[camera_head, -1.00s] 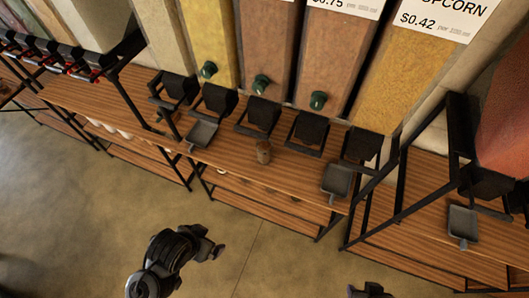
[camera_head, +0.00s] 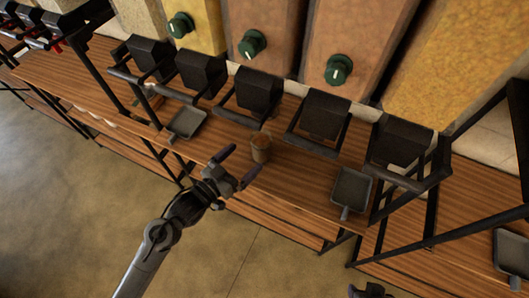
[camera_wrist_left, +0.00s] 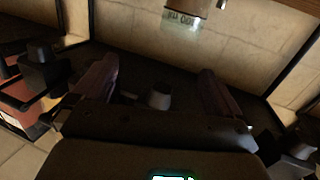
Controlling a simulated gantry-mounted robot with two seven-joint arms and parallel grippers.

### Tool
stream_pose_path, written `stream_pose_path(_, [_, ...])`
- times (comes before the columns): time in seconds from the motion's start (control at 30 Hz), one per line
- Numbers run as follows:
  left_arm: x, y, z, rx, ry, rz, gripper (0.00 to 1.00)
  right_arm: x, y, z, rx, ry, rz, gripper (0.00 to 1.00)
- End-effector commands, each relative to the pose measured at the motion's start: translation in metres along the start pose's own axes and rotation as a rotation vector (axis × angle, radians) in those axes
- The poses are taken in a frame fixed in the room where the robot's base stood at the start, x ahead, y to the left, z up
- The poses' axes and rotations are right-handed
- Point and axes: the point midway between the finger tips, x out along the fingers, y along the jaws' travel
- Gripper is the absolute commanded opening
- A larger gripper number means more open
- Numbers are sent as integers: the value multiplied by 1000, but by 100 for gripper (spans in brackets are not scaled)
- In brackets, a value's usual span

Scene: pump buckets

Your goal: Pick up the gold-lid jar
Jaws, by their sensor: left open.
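A small brownish jar (camera_head: 260,148) stands upright on the wooden shelf, in front of the row of black dispensers. Its lid colour is hard to make out in the head view. My left gripper (camera_head: 236,166) is open and empty, its two fingers spread just in front of and left of the jar, apart from it. In the left wrist view the open fingers (camera_wrist_left: 157,68) frame dark, dim surfaces. A labelled container (camera_wrist_left: 184,18) shows at the top edge there; I cannot tell whether it is the jar. A dark part, likely my right gripper (camera_head: 370,290), shows at the bottom edge.
Grey scoops lie on the wooden shelf (camera_head: 295,185) at left (camera_head: 187,122) and right (camera_head: 351,188) of the jar. Black dispensers (camera_head: 251,91) with green knobs (camera_head: 251,43) stand behind it. Black frame posts flank the shelf. Open floor (camera_head: 90,220) lies in front.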

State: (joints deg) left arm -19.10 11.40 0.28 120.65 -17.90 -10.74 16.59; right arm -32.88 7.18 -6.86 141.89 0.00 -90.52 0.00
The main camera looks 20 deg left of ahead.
Motion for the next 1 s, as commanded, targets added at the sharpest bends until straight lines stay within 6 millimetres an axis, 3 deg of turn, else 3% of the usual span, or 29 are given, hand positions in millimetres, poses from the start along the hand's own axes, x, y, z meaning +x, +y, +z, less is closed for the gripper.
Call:
stream_pose_path(0.03, [6, -7, 24, 11, 7, -1, 100, 26, -1, 9, -1, 0, 1, 43])
stream_pose_path(0.3, [22, -22, 37, 45, 48, -11, 100, 62, -3, 23, -1, -6, -1, 43])
stream_pose_path(0.73, [70, -23, 31, 47, 60, -11, 100, 64, -5, 23, 7, -3, -8, 43])
stream_pose_path(1.0, [85, -24, 31, 48, 58, -11, 100, 64, -6, 22, 8, -1, -8, 43])
